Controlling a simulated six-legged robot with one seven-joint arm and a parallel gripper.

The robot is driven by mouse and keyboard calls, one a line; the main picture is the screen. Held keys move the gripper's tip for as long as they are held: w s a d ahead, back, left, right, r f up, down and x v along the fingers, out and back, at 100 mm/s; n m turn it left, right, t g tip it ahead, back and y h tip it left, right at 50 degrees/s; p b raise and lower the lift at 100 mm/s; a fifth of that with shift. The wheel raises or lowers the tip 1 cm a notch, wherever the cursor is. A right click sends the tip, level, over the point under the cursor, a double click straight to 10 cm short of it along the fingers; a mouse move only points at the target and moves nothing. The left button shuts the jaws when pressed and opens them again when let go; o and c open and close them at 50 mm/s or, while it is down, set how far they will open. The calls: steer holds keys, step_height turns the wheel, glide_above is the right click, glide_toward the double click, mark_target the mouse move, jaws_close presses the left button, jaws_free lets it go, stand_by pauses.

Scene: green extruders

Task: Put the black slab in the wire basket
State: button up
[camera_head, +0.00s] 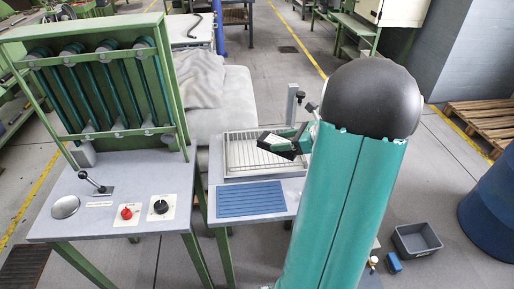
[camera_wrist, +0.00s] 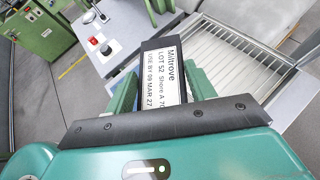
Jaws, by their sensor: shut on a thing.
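My gripper (camera_head: 291,146) is shut on the black slab (camera_head: 268,137). In the wrist view the slab (camera_wrist: 149,44) stands out from between the green fingers of my gripper (camera_wrist: 162,92). A white label with printed text, "Miltrove", covers much of its face. The wire basket (camera_head: 235,163) is a shallow white wire tray on the grey table; it also shows at the upper right in the wrist view (camera_wrist: 228,52). In the head view the slab overlaps the basket's right part and seems to be above it; its height is hard to tell. I see nothing in the basket's visible part.
A blue ribbed mat (camera_head: 250,198) lies in front of the basket. A green machine (camera_head: 100,85) with a lever and knobs stands at the left. A metal post (camera_head: 291,103) rises behind the basket. A grey bin (camera_head: 417,241) and a blue barrel (camera_head: 492,212) are at the right.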

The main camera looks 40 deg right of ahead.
steer(key=shift+a+r, duration=0.15)
steer(key=shift+d+r, duration=0.1)
steer(key=shift+d, duration=0.1)
steer(key=w+a+h, duration=0.1)
steer(key=w+a, duration=0.1)
steer(key=a, duration=0.2)
steer(key=m, duration=0.1)
glide_above(260, 153)
steer(key=shift+t, duration=0.3)
step_height(260, 153, down, 10)
steer(key=shift+a, duration=0.15)
steer(key=shift+f, duration=1.55)
steer(key=shift+f, duration=0.15)
steer(key=o, duration=1.5)
